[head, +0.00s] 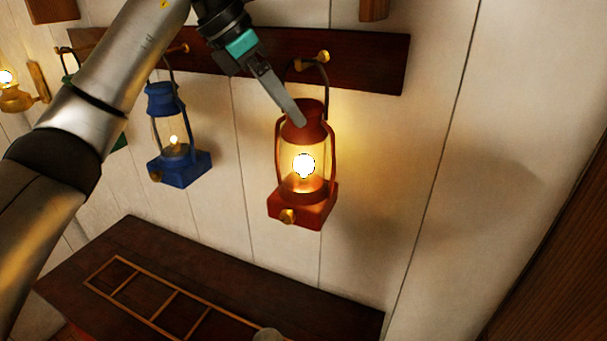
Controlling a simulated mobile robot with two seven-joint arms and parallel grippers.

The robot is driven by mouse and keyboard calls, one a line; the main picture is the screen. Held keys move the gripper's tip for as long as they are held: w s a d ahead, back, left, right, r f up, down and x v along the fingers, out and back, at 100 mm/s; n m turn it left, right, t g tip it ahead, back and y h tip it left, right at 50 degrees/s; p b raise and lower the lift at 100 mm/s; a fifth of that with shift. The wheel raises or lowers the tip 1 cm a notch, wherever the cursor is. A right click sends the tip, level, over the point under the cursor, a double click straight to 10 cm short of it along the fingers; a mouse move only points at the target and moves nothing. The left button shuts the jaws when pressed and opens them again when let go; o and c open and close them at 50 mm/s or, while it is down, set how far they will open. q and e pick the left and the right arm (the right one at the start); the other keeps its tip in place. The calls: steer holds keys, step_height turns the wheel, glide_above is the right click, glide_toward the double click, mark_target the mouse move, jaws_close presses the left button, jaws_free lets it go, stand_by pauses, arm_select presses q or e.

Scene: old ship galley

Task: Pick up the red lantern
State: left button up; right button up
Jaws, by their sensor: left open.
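The red lantern (303,207) hangs lit by its dark handle from a brass peg (322,55) on a dark wooden wall board. My left gripper (298,118) reaches in from the upper left, its fingers in front of the lantern's red top. From this angle the fingers overlap each other, and I cannot tell whether they touch the lantern. The left gripper is open. The lantern's glass and base show clearly below it. My right gripper is not in view.
A blue lantern (181,168) hangs to the left, and a green one is mostly hidden behind my left arm. The wall board (375,62) runs above. A dark table (300,305) with a wooden frame on top stands below. The wall right of the red lantern is clear.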

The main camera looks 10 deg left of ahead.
arm_select(q)
steer(key=shift+w+d+f+p, duration=0.1)
steer(key=shift+w+d+p, duration=0.1)
steer(key=shift+w+d, duration=0.3)
steer(key=shift+w+d+f+p, duration=0.1)
steer(key=shift+w+d+p, duration=0.1)
steer(key=shift+d, duration=0.45)
steer(key=shift+f, duration=0.3)
jaws_close()
steer(key=shift+w+r, duration=0.1)
steer(key=shift+r, duration=0.05)
